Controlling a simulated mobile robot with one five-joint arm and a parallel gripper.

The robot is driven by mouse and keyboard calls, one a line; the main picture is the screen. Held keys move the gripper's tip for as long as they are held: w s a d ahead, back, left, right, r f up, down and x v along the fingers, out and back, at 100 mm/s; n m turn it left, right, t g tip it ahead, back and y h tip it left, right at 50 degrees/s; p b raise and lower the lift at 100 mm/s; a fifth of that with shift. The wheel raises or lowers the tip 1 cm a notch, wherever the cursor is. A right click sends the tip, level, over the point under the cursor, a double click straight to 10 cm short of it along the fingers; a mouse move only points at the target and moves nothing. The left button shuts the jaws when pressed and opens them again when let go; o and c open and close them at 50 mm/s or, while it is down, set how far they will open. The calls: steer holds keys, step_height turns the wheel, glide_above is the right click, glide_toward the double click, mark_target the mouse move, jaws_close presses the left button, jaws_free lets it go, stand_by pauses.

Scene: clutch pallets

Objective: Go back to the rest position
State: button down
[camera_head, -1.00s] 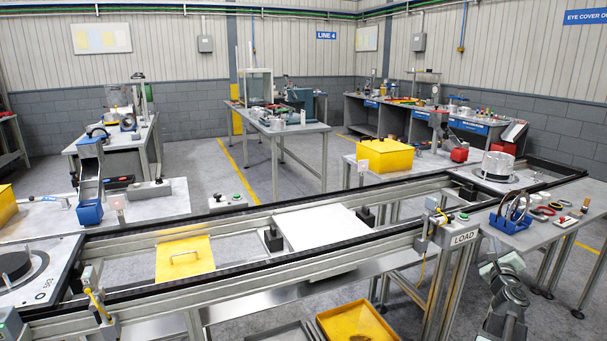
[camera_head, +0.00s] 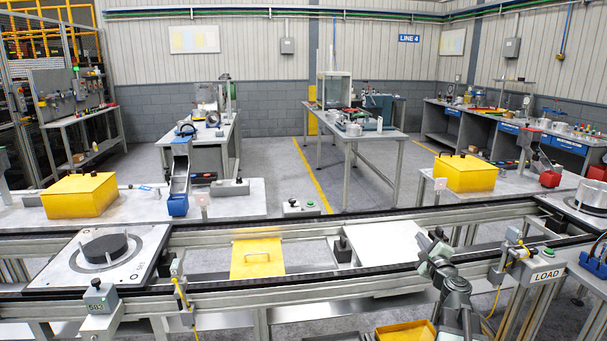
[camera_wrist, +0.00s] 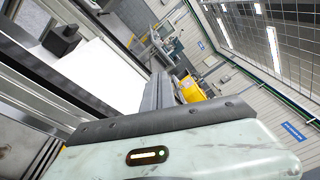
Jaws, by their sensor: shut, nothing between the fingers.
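My arm rises at the lower right of the head view. My gripper (camera_head: 428,243) is at its top, in front of the conveyor's near rail, overlapping the right part of a white plate (camera_head: 385,245). In the wrist view my gripper (camera_wrist: 160,92) shows as a pale housing with dark fingers pointing away. The fingers are together and hold nothing. The white plate also shows at the left of the wrist view (camera_wrist: 105,75).
The conveyor frame (camera_head: 340,280) runs across the front. A yellow bin (camera_head: 405,332) is below. Yellow boxes (camera_head: 80,195) (camera_head: 466,172) stand behind. Open floor lies between benches.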

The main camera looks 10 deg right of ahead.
steer(key=a+f+n+g+y+p, duration=0.1)
steer(key=a+f+n+g+y, duration=0.3)
steer(key=a, duration=0.8)
steer(key=a+n+g+y+p, duration=0.15)
steer(key=a+n, duration=0.45)
steer(key=a, duration=0.7)
steer(key=a+f+n+g+y+p, duration=0.15)
steer(key=a+n+y, duration=0.3)
steer(key=a, duration=0.75)
steer(key=s+a+f+n+g+h, duration=0.2)
steer(key=s+a+f+n+g, duration=0.4)
steer(key=s+f+n, duration=0.15)
steer(key=s+d+f+n+g+h, duration=0.3)
steer(key=s+d+f+g+h, duration=0.1)
steer(key=s+d, duration=0.5)
steer(key=s+f+h, duration=0.1)
steer(key=s, duration=0.1)
steer(key=shift+s+d+f+g+p, duration=0.2)
steer(key=shift+s+g+p, duration=0.1)
steer(key=shift+s+g, duration=0.1)
